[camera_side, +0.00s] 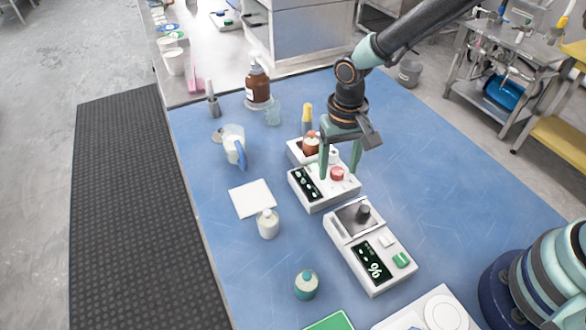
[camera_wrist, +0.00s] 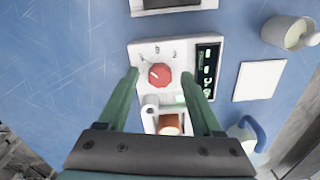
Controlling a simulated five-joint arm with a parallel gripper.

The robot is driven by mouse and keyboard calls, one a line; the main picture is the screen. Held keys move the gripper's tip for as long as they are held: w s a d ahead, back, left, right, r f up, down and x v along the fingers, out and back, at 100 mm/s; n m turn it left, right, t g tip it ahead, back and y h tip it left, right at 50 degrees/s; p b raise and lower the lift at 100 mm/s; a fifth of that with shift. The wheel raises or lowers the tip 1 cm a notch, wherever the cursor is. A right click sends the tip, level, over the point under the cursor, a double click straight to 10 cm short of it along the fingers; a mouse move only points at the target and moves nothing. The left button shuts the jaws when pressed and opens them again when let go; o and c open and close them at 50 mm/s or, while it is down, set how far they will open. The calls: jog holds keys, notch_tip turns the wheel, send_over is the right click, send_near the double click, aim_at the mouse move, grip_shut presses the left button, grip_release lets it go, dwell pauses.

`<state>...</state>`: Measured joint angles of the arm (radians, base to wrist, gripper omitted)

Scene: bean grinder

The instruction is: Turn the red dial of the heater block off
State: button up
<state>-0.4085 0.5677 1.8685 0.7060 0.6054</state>
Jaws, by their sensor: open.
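The heater block (camera_side: 312,199) is a white box with a black display, standing on the blue table. Its red dial (camera_side: 337,173) is on top, on the right side of the display. In the wrist view the red dial (camera_wrist: 159,75) shows from above, with small markings around it. My gripper (camera_side: 341,170) points down over the block, with its green fingers apart on either side of the dial. In the wrist view my gripper (camera_wrist: 166,72) is open, and the dial lies between the fingertips without clear contact. I cannot tell the exact fingertip height.
A white device with a metal plate and green button (camera_side: 401,260) stands in front. A brown-red bottle (camera_side: 311,144) is behind the block. Table right of the block is clear.

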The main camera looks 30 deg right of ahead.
grip_shut()
jog(key=shift+n, duration=0.3)
jog(key=n, duration=0.4)
jog(key=shift+n, duration=2.2)
grip_release()
